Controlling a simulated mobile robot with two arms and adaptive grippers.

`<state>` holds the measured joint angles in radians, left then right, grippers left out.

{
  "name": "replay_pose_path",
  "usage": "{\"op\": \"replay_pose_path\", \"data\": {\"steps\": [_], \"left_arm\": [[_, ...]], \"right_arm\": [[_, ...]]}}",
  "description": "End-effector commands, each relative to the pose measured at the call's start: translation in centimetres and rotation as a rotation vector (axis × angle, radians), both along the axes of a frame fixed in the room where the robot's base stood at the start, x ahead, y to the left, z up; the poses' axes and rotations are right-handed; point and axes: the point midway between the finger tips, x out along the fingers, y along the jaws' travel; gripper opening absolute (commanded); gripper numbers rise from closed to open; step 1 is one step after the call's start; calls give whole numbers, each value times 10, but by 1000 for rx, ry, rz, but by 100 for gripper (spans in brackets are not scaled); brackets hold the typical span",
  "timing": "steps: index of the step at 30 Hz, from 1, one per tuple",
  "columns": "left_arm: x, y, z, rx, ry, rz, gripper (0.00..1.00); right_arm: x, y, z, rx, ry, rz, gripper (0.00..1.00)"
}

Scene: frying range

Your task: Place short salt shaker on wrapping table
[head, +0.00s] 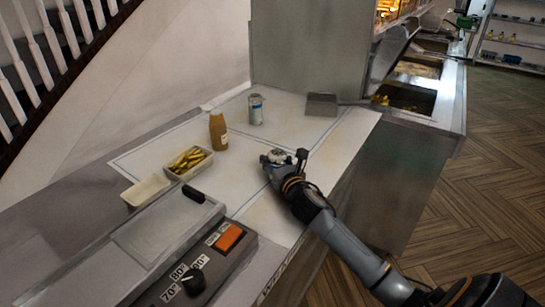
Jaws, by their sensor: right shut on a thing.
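My right arm reaches in from the lower right over the wrapping table (240,150), a pale worktop with blue outlines. My right gripper (283,158) is low over the table's right part, near its front edge. It is shut on a small silvery thing (276,155), which looks like the short salt shaker. The gripper hides much of it, and I cannot tell whether it touches the table. A taller silver and blue shaker or can (256,109) stands upright farther back. My left gripper is out of view.
A brown bottle (218,132) stands left of my gripper. A tray of chips (189,162) and an empty tray (146,190) lie farther left. A control panel (205,265) is at the front. Table around the gripper is clear.

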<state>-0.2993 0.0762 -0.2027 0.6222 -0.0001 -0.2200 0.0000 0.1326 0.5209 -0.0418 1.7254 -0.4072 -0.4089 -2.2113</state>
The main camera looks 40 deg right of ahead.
Motion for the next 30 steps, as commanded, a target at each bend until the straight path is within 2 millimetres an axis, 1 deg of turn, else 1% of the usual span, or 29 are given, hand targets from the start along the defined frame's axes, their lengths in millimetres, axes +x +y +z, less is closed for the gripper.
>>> {"op": "replay_pose_path", "data": {"steps": [5,9,10,11,12,14,15,23,26,30], "left_arm": [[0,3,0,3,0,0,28],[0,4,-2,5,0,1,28],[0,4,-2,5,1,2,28],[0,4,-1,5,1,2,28],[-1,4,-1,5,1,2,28],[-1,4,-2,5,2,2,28],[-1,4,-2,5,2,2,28],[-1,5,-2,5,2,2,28],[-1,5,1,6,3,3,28],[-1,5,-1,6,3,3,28]], "right_arm": [[0,0,1,-2,-3,1,0],[0,0,-2,-1,-2,1,0],[0,0,-2,0,0,1,31],[0,0,-2,0,0,1,37],[0,0,-2,0,0,1,46],[0,0,-2,0,0,1,58],[0,0,-2,0,0,1,66],[0,0,-2,0,0,0,66],[0,0,1,0,-1,0,66],[-13,3,-1,-2,1,1,66]]}}
